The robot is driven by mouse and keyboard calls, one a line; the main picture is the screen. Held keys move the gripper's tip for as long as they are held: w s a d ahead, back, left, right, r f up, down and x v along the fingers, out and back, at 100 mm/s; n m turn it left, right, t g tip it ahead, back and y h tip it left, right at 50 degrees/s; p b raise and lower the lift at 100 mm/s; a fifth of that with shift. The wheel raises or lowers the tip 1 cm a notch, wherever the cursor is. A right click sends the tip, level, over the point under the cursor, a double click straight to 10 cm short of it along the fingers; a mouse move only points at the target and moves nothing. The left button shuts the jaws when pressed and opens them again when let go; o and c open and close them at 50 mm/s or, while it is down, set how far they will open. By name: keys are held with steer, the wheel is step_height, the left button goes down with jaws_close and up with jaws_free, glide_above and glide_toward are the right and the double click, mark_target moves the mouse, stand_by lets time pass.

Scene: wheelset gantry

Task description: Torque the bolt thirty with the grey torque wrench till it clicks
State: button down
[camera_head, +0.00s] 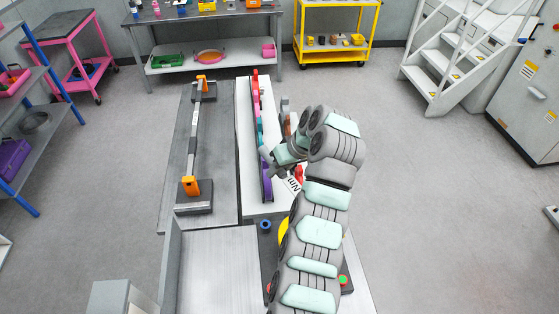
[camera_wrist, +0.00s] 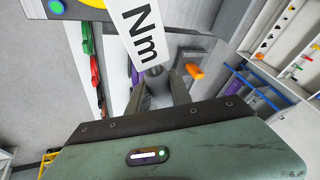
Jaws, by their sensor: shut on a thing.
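My gripper (camera_wrist: 163,88) has its two grey fingers close together around a small grey thing (camera_wrist: 153,71). Most of that thing is hidden, and I cannot tell for sure that it is the grey torque wrench. In the head view my gripper (camera_head: 270,161) is beside the row of coloured tools, partly covered by my arm. A white plate marked "Nm" (camera_wrist: 139,30) stands just beyond the fingers in the wrist view and also shows in the head view (camera_head: 294,184). I cannot pick out bolt thirty in either view.
A row of coloured tools (camera_head: 257,120) lies on the white bench strip. To its left, orange holders (camera_head: 190,186) carry a long grey bar (camera_head: 194,130). A panel with a blue button (camera_head: 265,225) and yellow disc is close by.

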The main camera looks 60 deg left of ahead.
steer(key=shift+s+d+r+p, duration=0.4)
steer(key=shift+s+d+p, duration=0.15)
steer(key=shift+p, duration=0.7)
steer(key=s+p, duration=0.1)
steer(key=p, duration=0.1)
steer(key=s+d+p, duration=0.1)
steer(key=p, duration=0.1)
steer(key=shift+d+f, duration=0.2)
steer(key=shift+d, duration=0.05)
steer(key=shift+w, duration=0.1)
